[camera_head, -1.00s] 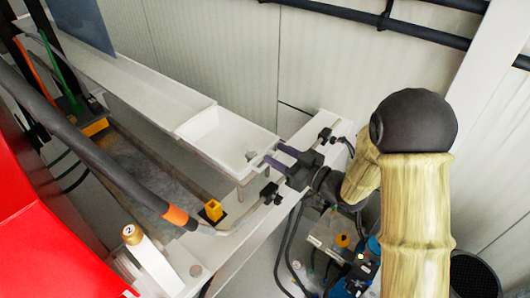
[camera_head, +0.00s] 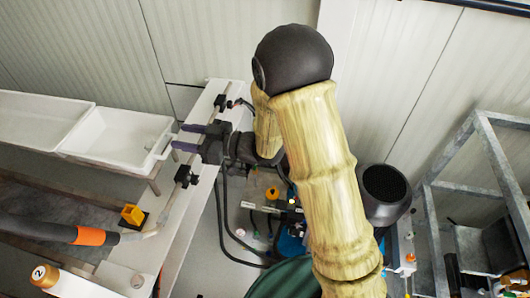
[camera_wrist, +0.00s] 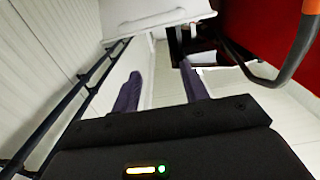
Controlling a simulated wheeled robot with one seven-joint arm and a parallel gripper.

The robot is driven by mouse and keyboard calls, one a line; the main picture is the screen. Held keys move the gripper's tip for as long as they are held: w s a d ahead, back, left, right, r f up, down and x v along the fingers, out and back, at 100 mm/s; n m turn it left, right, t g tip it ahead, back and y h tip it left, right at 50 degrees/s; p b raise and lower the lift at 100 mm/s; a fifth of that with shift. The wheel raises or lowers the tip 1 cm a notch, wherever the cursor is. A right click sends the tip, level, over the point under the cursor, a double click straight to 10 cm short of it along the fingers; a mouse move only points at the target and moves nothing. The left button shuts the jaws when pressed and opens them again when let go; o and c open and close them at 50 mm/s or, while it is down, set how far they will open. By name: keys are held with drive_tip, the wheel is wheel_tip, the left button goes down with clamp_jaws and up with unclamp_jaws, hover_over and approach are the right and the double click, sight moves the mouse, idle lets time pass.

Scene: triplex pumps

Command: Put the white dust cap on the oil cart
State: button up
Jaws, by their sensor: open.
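My gripper (camera_head: 181,137) is open, its two dark fingers pointing left at the right end of a white tray (camera_head: 120,135). In the wrist view my gripper (camera_wrist: 160,72) shows nothing between its fingers. I cannot pick out the white dust cap with certainty. A cluttered unit with blue parts and hoses (camera_head: 290,243), perhaps the oil cart, stands low beyond the white beam, partly hidden by my arm. A small white round piece (camera_head: 240,232) shows there, too small to identify.
A white beam (camera_head: 190,215) with black clamps runs below my gripper. A yellow block (camera_head: 132,215), a thick hose with an orange band (camera_head: 90,236) and a knob marked 2 (camera_head: 44,273) are at left. A grey metal frame (camera_head: 490,150) stands at right.

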drive_tip(key=w+d+f+m+t+h, duration=0.2)
drive_tip(key=d+m+h, duration=0.2)
drive_tip(key=d+h, duration=0.5)
drive_tip(key=w+d+f+m+t+h, duration=0.15)
drive_tip(key=d+m+h, duration=0.35)
drive_tip(key=d, duration=0.7)
drive_tip(key=s+d+m+g+h, duration=0.1)
drive_tip(key=s+d+m+g, duration=0.2)
drive_tip(key=s+d, duration=0.2)
drive_tip(key=s+d+f+m+g+h, duration=0.1)
drive_tip(key=s+d, duration=0.4)
drive_tip(key=s, duration=0.6)
drive_tip(key=shift+m+g+h, duration=0.7)
drive_tip(key=shift+m+g, duration=0.2)
drive_tip(key=shift+g, duration=0.05)
drive_tip(key=shift+o, duration=0.8)
drive_tip(key=shift+f, duration=0.1)
